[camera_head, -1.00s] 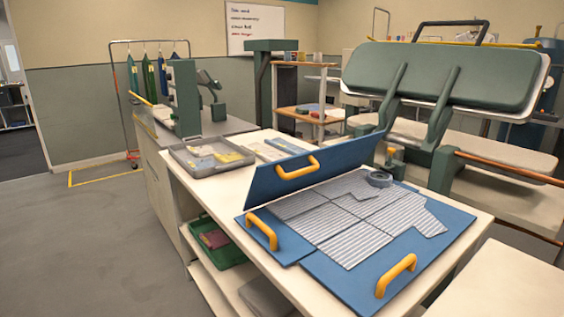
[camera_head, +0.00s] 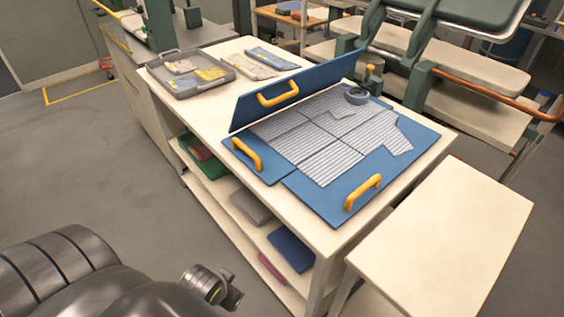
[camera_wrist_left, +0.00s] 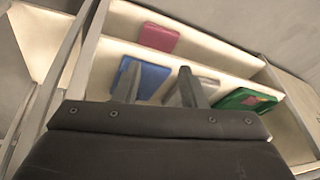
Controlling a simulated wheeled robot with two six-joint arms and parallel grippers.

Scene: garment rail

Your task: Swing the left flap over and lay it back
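A blue folding board (camera_head: 315,207) lies on the white table with a grey striped garment (camera_head: 326,165) spread on it. Its back-left flap (camera_head: 318,84) stands raised and tilted, with a yellow handle (camera_head: 278,93). A small flap (camera_head: 262,169) at the board's left lies flat, with a yellow handle (camera_head: 243,154). A third yellow handle (camera_head: 362,192) is on the front panel. My left gripper (camera_head: 232,296) is low at the bottom, in front of the table and apart from the board; its fingers (camera_wrist_left: 158,88) are spread and empty in the wrist view. My right gripper is out of view.
A grey tray (camera_head: 188,92) with packets stands at the table's back left. A grey-blue ring-shaped object (camera_head: 357,95) sits at the board's far edge. Shelves below hold a green tray (camera_head: 190,160) and folded cloths (camera_head: 290,249). A white side table (camera_head: 445,240) stands at right.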

